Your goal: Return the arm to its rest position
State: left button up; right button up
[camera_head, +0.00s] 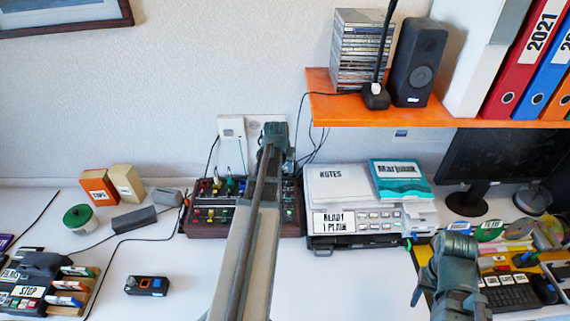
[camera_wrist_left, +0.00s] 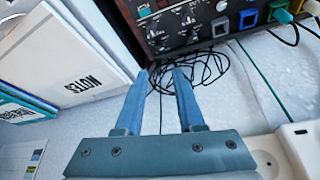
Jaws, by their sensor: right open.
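My left arm (camera_head: 250,235) reaches up the middle of the head view. Its gripper (camera_head: 273,138) is at the far end, in front of the wall socket and above the dark control box (camera_head: 292,210). In the left wrist view its two blue fingers (camera_wrist_left: 164,72) stand apart with nothing between them; cables show beyond the tips. My right gripper (camera_head: 452,265) is low at the right, over the desk by the yellow-edged tray. Its fingers are mostly hidden, but it is open and no held object shows.
An orange shelf (camera_head: 420,110) bears a disc stack (camera_head: 358,50), a speaker (camera_head: 420,62) and binders. Below are a printer (camera_head: 365,221) with papers and a dark monitor (camera_head: 505,165). A small black device (camera_head: 146,286) lies left. The desk left of my left arm has free room.

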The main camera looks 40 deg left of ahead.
pick_arm(q)
jog(key=shift+r, duration=0.1)
dwell(0.5)
jog(key=d+m, duration=0.1)
jog(key=d, duration=0.6)
jog(key=s+d+m+g+h, duration=0.1)
jog(key=d, duration=0.5)
jog(key=s+d+f, duration=0.1)
jog(key=d, duration=0.6)
jog(key=shift+s+d+m+g+h, duration=0.15)
jog(key=shift+d+m+g+h, duration=0.15)
jog(key=shift+m, duration=0.1)
jog(key=s+d+m+g, duration=0.1)
jog(key=s+d, duration=0.3)
jog(key=d, duration=0.4)
jog(key=s+d+m+g, duration=0.1)
jog(key=s+d+m, duration=0.2)
jog(key=d, duration=0.4)
jog(key=s+d+m+g+y, duration=0.1)
jog(key=s+d, duration=0.4)
jog(key=d, duration=0.3)
jog(key=shift+d+f+m, duration=0.25)
jog(key=shift+d+m, duration=0.05)
jog(key=shift+m, duration=0.1)
jog(key=shift+a, duration=0.1)
